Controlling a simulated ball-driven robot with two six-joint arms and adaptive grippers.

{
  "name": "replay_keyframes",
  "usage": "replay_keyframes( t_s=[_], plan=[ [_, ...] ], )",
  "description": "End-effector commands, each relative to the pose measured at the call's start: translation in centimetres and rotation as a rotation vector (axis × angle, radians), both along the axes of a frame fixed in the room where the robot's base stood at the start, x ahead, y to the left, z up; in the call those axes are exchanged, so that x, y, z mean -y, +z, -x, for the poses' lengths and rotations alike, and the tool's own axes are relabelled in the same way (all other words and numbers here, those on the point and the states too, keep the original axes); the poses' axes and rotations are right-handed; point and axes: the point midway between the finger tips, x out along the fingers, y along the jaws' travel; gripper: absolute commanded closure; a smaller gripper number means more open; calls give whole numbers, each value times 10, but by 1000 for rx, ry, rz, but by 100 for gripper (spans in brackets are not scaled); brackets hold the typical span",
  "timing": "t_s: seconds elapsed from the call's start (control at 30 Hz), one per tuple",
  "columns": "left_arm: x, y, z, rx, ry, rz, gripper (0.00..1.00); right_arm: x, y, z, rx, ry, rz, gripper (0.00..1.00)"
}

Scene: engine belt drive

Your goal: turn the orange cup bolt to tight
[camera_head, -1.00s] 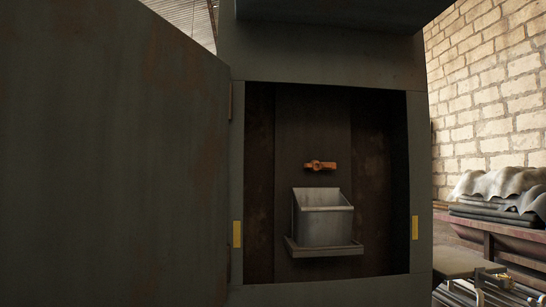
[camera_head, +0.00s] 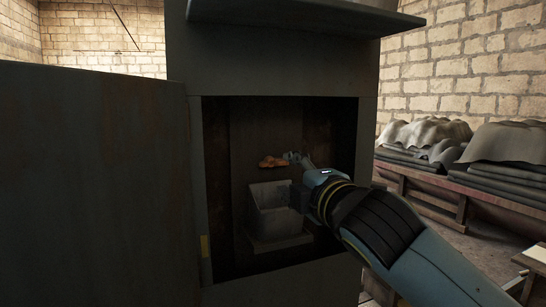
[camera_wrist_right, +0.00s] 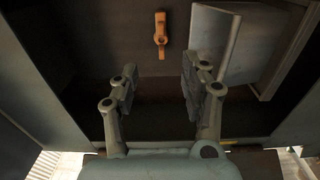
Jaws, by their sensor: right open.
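The orange cup bolt (camera_head: 272,162) sticks out from the dark back wall of the cabinet, above a grey metal bin. In the right wrist view the orange cup bolt (camera_wrist_right: 160,34) lies beyond the fingertips, near the middle of the gap's width and apart from both fingers. My right gripper (camera_head: 294,178) reaches into the cabinet from the right, just right of the bolt and close to the bin. In the wrist view my right gripper (camera_wrist_right: 160,78) is open, with nothing between its fingers. My left gripper is not in view.
The grey bin (camera_head: 268,216) stands on a small shelf below the bolt, and it also shows in the wrist view (camera_wrist_right: 218,42). The cabinet's open door (camera_head: 95,190) fills the left side. A rack with grey sheets (camera_head: 420,137) stands outside at right.

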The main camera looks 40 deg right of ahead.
Motion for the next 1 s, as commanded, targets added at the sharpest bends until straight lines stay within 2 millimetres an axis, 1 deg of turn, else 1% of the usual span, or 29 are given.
replay_keyframes(
  t_s=[0.3, 0.4, 0.5, 0.63, 0.87, 0.9, 1.0],
  plan=[
    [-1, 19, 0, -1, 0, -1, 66, 14, 2, -61, -1, 0, -5, 54],
    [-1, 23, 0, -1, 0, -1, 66, 18, 1, -76, -2, 0, -6, 54],
    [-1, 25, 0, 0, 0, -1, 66, 21, 0, -87, -3, 0, -6, 54],
    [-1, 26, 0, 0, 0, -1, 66, 22, -1, -94, -2, 1, -6, 54],
    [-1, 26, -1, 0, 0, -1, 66, 22, -2, -94, -3, 2, -6, 54],
    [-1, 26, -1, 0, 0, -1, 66, 22, -2, -94, -3, 2, -6, 55],
    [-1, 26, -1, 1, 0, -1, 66, 22, -2, -94, -3, 1, -6, 69]
  ],
)
